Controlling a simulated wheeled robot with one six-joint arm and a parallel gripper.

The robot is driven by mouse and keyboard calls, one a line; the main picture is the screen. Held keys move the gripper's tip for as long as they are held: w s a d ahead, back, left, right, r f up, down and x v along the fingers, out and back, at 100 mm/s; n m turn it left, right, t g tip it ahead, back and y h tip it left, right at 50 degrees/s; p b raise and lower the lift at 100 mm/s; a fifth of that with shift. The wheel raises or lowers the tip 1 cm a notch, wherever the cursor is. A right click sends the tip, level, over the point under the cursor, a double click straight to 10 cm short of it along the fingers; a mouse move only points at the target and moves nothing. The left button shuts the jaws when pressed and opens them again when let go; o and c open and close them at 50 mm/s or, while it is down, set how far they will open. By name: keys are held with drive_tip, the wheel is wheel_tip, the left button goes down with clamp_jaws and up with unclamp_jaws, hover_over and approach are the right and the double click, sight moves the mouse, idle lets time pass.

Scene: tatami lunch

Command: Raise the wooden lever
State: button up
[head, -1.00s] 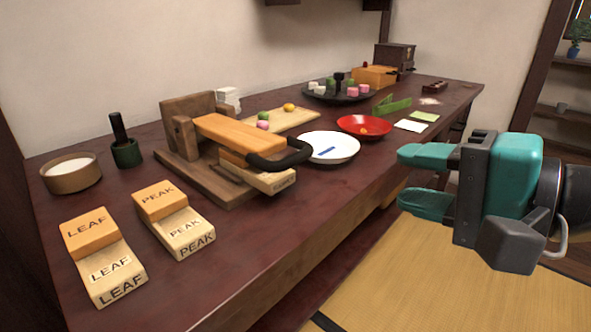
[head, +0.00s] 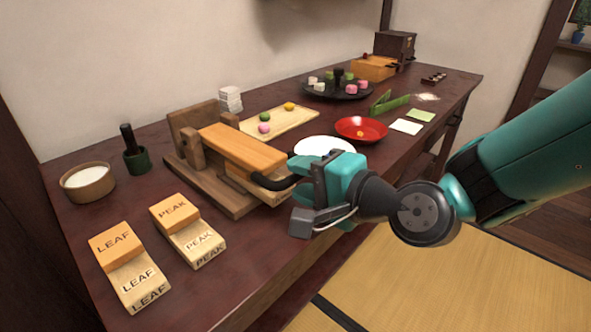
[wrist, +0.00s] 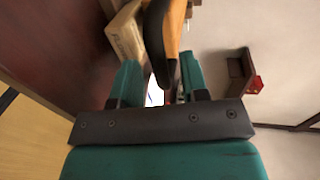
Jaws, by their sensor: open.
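The wooden lever (head: 243,148) is an orange-brown bar with a curved black handle (head: 272,182). It lies low over its wooden base (head: 213,187), hinged at an upright block on the left. My gripper (head: 299,178) is at the handle end, in front of the white plate. Its jaws are open. In the wrist view, the black handle (wrist: 156,50) and the lever's wood (wrist: 174,28) reach down between my two teal fingers (wrist: 158,88). I cannot tell whether they touch. My gripper hides part of the handle in the head view.
The white plate (head: 318,146) is just behind my gripper, with a red bowl (head: 361,131) to its right. LEAF (head: 122,258) and PEAK (head: 186,228) blocks stand at the front left. A board with sweets (head: 292,121) lies behind the lever.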

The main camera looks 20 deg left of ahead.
drive_tip(key=shift+x, duration=0.9)
clamp_jaws()
drive_tip(key=shift+r, duration=0.15)
